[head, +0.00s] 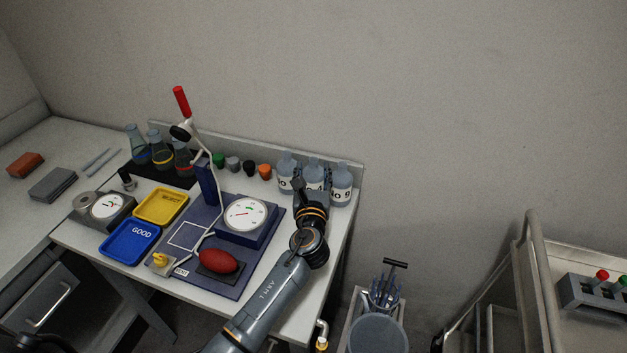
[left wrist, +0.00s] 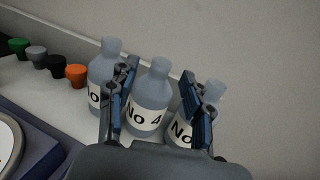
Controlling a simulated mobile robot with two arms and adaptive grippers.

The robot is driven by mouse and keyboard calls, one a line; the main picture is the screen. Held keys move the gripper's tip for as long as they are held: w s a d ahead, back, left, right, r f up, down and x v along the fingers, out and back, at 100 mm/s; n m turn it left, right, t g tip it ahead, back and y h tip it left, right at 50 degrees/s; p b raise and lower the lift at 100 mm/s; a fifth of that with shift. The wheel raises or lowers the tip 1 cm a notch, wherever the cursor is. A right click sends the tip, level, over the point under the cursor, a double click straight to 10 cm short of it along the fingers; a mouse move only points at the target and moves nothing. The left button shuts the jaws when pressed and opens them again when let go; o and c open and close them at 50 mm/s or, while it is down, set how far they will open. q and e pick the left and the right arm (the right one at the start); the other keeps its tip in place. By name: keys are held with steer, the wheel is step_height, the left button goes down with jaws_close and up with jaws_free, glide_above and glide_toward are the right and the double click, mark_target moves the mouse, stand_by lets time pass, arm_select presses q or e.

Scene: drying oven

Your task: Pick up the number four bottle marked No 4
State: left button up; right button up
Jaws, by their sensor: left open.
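The bottle marked No 4 (left wrist: 152,90) is grey-blue with a white label and stands upright in the middle of a row of three in the left wrist view. My left gripper (left wrist: 158,80) is open, with one finger on each side of this bottle in the picture; I cannot tell whether they touch it. In the head view the middle bottle (head: 314,170) is partly hidden behind my left gripper (head: 312,188). The left neighbour bottle (left wrist: 103,72) and right neighbour bottle (left wrist: 212,96) have partly hidden labels. My right gripper is not in view.
Coloured stoppers (head: 233,164) stand left of the bottles. A dial gauge (head: 246,214) on a blue block and a red bulb (head: 218,261) lie nearer the front. The wall (head: 420,120) rises close behind the bottles, which stand near the table's right edge.

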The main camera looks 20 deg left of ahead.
mark_target(313, 164)
arm_select(q)
steer(key=x, duration=0.4)
steer(key=shift+w, duration=0.25)
steer(key=shift+s, duration=0.1)
steer(key=shift+c, duration=0.8)
jaws_close()
steer(key=shift+r, duration=0.1)
